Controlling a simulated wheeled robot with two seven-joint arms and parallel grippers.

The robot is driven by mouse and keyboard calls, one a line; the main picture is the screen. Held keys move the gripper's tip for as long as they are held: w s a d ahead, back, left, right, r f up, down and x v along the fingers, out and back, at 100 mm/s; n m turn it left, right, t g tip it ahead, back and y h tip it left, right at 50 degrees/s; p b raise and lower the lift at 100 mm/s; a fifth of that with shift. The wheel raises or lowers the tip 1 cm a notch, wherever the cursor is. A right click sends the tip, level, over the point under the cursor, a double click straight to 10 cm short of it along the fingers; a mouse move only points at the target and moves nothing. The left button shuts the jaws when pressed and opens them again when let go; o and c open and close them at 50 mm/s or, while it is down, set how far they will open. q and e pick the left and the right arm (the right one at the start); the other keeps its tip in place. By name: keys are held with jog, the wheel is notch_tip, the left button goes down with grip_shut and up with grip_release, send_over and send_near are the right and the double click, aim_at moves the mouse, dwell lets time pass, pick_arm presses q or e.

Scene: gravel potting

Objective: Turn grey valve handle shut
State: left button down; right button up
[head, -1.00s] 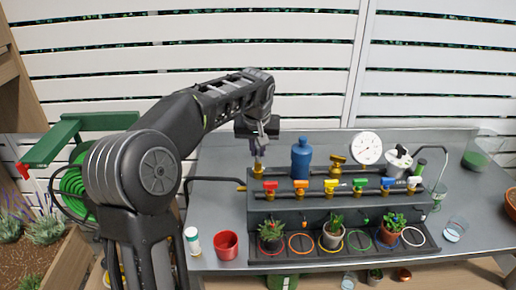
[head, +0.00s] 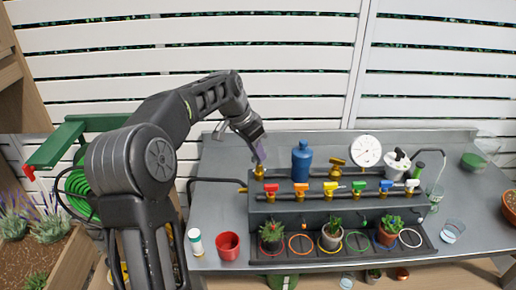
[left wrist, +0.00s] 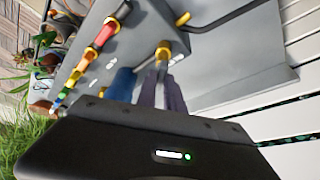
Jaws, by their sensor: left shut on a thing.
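The grey valve handle (left wrist: 161,68) sits on a brass valve body (head: 258,172) at the left end of the dark pipe stand (head: 300,204). The brass fitting (left wrist: 163,50) also shows in the left wrist view, just beyond my fingertips. My left gripper (head: 260,155) reaches down to it from the upper left, tilted. Its fingers (left wrist: 161,85) are closed around the handle, which is mostly hidden between them. My right gripper is in neither view.
A blue bottle (head: 301,161) stands close right of my gripper. Taps with coloured handles, such as the red one (head: 271,188), line the stand. A white dial (head: 367,150) is behind. Potted plants (head: 331,237) and a red cup (head: 228,246) are in front.

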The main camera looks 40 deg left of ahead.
pick_arm(q)
jog(key=m+p, duration=0.1)
jog(key=m, duration=0.1)
jog(key=m+h, duration=0.1)
jog(key=shift+w+a+r+m+g+p, duration=0.1)
jog(key=shift+a+r+m+g+p, duration=0.05)
jog(key=shift+m+g+p, duration=0.2)
jog(key=shift+m+g+h+p, duration=0.6)
jog(key=shift+m+p, duration=0.4)
jog(key=shift+m, duration=0.75)
jog(key=c, duration=1.5)
grip_release()
jog(key=shift+o, duration=0.2)
